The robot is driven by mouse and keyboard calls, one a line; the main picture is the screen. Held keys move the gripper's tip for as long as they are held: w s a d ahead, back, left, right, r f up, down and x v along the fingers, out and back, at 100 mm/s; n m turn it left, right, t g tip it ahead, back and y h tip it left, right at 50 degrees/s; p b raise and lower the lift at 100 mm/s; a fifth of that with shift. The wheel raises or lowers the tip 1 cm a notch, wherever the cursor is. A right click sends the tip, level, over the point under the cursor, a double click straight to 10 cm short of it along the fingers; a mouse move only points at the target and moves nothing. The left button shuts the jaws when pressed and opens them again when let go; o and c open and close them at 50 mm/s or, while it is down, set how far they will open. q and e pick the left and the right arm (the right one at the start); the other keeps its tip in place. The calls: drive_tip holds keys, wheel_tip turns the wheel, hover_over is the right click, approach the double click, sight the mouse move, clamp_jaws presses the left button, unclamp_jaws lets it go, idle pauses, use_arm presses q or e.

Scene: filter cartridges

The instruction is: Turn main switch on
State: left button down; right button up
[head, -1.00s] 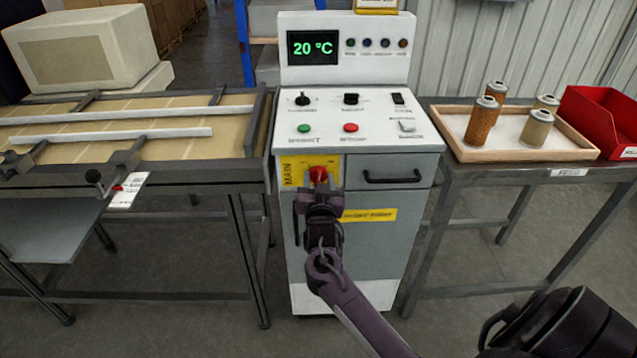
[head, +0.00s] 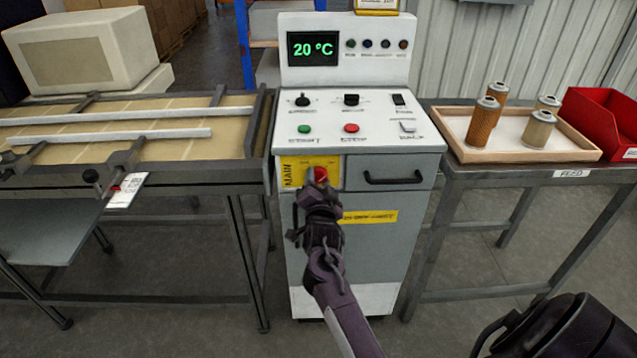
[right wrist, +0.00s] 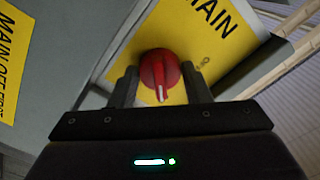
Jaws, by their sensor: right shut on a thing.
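The main switch is a red rotary knob (head: 320,175) on a yellow plate marked MAIN (head: 293,172), on the front of the white and grey cabinet (head: 360,270). My right gripper (head: 317,188) is at the knob and hides part of it in the head view. In the right wrist view the knob (right wrist: 160,72) sits between the two fingers of the right gripper (right wrist: 160,88), which is shut on it. The knob's raised grip looks tilted relative to the MAIN lettering. My left gripper is not in view.
A display (head: 313,48) on the cabinet reads 20 °C. A drawer handle (head: 393,178) is right of the switch. A wooden tray (head: 560,154) with several filter cartridges and a red bin (head: 600,112) are at right.

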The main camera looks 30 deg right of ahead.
idle(0.4)
drive_tip(key=o, duration=1)
drive_tip(key=shift+f, duration=0.1)
